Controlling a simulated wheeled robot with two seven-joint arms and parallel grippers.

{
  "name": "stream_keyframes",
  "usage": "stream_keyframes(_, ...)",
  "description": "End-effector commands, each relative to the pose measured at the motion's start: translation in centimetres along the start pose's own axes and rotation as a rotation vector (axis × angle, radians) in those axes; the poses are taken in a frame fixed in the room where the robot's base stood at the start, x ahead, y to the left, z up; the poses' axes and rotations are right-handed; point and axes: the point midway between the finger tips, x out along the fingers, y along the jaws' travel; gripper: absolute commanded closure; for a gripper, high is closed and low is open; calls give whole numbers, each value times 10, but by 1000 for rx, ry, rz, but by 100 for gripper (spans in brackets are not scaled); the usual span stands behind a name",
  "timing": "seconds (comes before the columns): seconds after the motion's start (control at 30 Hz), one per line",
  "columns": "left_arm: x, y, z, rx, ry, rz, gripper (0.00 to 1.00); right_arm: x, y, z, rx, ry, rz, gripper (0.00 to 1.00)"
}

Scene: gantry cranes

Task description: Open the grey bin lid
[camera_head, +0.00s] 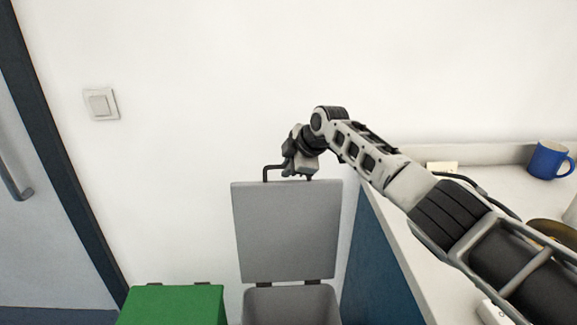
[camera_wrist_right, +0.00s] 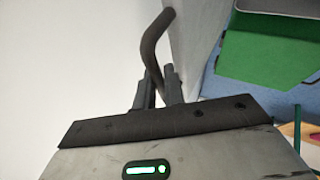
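The grey bin lid (camera_head: 287,230) stands upright, swung up behind the grey bin (camera_head: 290,303), whose mouth shows open below it. A dark bent handle (camera_head: 267,172) rises from the lid's top edge. My right gripper (camera_head: 296,172) is at this handle, above the lid. In the right wrist view the two fingers of my right gripper (camera_wrist_right: 162,85) are close together with the dark handle (camera_wrist_right: 152,45) between them. The lid also shows in that view as a grey panel (camera_wrist_right: 195,35) beside the fingers. My left gripper is not in view.
A green bin (camera_head: 172,306) with its lid down stands left of the grey bin. A counter (camera_head: 400,235) with a blue side is on the right, bearing a blue mug (camera_head: 548,160). A white wall is behind, and a door (camera_head: 20,215) is at far left.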

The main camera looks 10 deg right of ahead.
Motion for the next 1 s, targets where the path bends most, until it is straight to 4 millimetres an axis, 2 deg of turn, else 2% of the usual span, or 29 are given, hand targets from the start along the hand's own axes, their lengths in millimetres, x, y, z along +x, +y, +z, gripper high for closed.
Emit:
stream_keyframes(0.03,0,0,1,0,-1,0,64,3,-4,2,3,-5,-9,78)
stream_keyframes(0.07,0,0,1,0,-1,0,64,3,-4,2,3,-5,-9,70)
stream_keyframes(0.1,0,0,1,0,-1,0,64,3,-4,2,3,-5,-9,68)
stream_keyframes(0.4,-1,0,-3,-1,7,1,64,2,-4,2,2,-3,-9,68)
stream_keyframes(0.57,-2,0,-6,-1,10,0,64,-7,-2,1,1,-1,-7,68)
stream_keyframes(0.77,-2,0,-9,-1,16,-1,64,-37,-1,2,-1,-1,-1,68)
stream_keyframes(1.0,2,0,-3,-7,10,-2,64,-92,0,2,-1,-2,3,68)
